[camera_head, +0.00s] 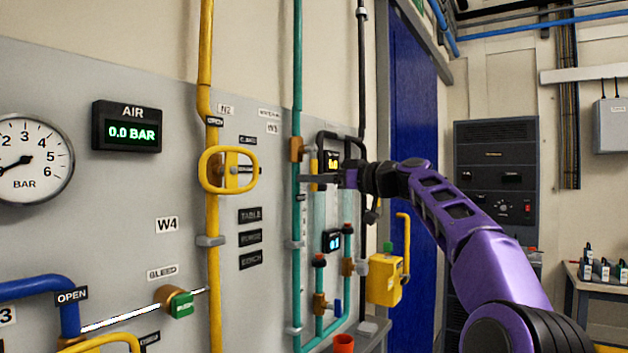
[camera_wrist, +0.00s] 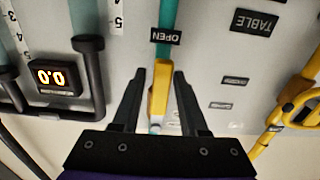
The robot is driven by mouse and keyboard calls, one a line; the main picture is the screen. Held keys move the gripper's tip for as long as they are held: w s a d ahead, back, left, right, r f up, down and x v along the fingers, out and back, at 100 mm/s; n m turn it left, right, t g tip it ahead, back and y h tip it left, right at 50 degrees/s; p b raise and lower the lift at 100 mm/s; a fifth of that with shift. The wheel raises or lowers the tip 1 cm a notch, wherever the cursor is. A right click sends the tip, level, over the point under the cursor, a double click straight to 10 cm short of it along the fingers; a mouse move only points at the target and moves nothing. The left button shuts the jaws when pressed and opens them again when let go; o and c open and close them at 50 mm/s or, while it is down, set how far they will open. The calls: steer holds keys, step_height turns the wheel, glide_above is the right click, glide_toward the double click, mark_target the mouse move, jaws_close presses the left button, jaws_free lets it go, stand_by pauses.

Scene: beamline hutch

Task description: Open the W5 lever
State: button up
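A yellow lever (camera_wrist: 160,90) lies along a teal pipe (camera_wrist: 168,12) in the wrist view, just below a black OPEN tag (camera_wrist: 166,36) that appears upside down. My gripper (camera_wrist: 159,76) is open, with one dark finger on each side of the lever and small gaps visible. In the head view, my gripper (camera_head: 310,164) is at the wall panel beside the teal pipe (camera_head: 297,225) and its brass valve body (camera_head: 296,149). The lever is mostly hidden there by my fingers. A small white tag (camera_head: 272,128) nearby may read W5, but is hard to read.
A yellow pipe with a looped yellow handle (camera_head: 228,153) stands left of my gripper. A small yellow-digit display (camera_head: 333,162) is right behind it. Below are a cyan display (camera_head: 332,240), teal branch pipes and a yellow box (camera_head: 384,279). A blue door (camera_head: 412,110) stands right.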

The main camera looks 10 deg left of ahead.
steer(key=shift+o, duration=0.6)
steer(key=shift+d+f, duration=0.1)
steer(key=shift+d, duration=0.15)
steer(key=b+v, duration=0.1)
steer(key=v, duration=1.6)
steer(key=shift+b, duration=0.3)
steer(key=shift+a, duration=0.1)
